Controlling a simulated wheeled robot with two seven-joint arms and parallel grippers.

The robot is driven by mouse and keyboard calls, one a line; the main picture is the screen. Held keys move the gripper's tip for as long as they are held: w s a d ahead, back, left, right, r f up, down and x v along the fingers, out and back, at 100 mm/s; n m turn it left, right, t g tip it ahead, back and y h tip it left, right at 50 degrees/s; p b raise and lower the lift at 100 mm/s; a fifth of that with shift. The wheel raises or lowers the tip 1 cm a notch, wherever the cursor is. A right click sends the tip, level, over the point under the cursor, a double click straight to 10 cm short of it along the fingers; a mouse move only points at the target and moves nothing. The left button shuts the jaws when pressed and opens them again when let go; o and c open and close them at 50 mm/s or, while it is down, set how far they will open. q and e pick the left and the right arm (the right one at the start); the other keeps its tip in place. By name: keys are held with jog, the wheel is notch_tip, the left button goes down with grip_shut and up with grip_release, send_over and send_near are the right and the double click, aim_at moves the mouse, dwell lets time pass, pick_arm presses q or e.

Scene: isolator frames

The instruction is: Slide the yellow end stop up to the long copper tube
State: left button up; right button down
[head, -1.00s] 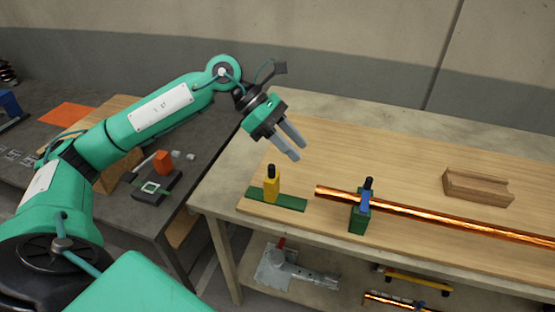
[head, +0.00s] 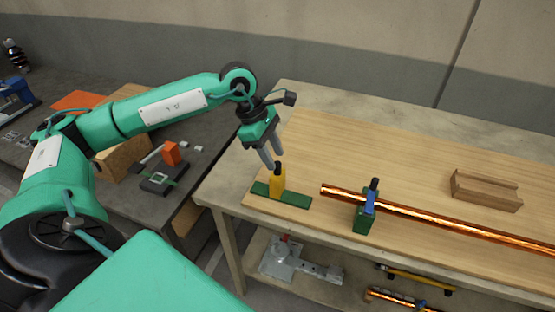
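The yellow end stop (head: 278,182) stands upright on a green rail (head: 296,202) at the left of the wooden board, with a black knob on top. The long copper tube (head: 440,220) lies to its right, held near its left end by a green and blue clamp (head: 365,213). A gap shows between the end stop and the tube's left end. My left gripper (head: 272,160) points down at the end stop's black knob, its two fingers apart with nothing held. I cannot tell whether the fingers touch the knob. My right gripper is out of view.
A wooden block with a groove (head: 486,190) lies at the board's right. Metal parts (head: 298,262) and a shorter copper tube (head: 390,299) lie on the shelf below. A dark side table (head: 200,176) with an orange block (head: 171,154) stands at left. The board's back area is clear.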

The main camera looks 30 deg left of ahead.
aim_at(279, 163)
pick_arm(q)
jog(key=shift+x, duration=1.2)
jog(key=shift+d+f, duration=0.15)
jog(key=shift+f, duration=0.35)
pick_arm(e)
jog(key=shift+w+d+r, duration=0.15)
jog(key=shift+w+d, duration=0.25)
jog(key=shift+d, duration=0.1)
